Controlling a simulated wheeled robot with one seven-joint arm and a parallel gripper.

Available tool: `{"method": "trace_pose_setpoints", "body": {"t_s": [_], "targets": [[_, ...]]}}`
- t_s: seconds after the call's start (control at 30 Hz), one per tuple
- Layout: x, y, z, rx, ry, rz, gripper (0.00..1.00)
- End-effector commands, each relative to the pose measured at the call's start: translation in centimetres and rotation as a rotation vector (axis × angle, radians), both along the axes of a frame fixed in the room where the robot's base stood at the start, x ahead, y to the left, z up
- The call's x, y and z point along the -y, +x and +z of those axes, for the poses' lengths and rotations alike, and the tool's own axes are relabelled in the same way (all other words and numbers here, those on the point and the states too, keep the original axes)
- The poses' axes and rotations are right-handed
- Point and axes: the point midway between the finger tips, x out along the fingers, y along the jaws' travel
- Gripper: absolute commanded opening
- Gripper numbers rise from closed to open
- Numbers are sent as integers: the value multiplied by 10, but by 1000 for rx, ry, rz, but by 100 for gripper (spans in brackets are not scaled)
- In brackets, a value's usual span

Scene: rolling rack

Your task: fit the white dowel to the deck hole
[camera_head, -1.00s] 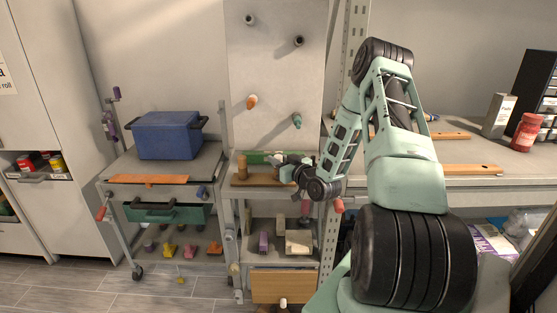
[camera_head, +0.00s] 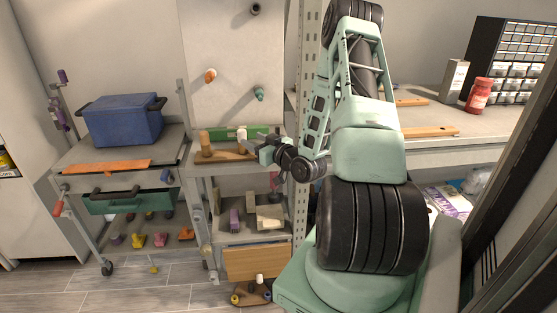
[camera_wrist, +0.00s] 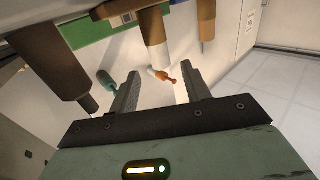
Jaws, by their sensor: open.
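A pale, whitish upright piece (camera_head: 242,133), which may be the white dowel, stands by the brown board on the rack's upper shelf. In the wrist view an upright peg (camera_wrist: 155,35) has a brown body and a pale end. I cannot tell whether these are the same piece. My gripper (camera_head: 264,149) is at the right end of the board. I cannot make out a deck hole.
A brown peg (camera_head: 205,140) stands at the board's left. A green strip (camera_head: 220,133) lies behind. The wall panel has several knobs, including an orange one (camera_head: 210,75). A small dolly (camera_head: 250,295) is on the floor below. A blue bin (camera_head: 122,120) sits on the left cart.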

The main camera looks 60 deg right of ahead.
Motion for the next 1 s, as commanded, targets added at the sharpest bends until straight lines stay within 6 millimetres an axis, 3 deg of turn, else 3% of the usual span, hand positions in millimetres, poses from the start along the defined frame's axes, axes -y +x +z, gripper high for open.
{"method": "trace_pose_setpoints", "body": {"t_s": [0.1, 0.4, 0.7, 1.0], "targets": [[-4, -28, -4, -2, -1, -4, 47], [-16, -87, 1, -1, 3, -3, 47], [-20, -104, 4, -1, 2, -2, 47], [-22, -104, 1, -7, -2, 7, 47]]}}
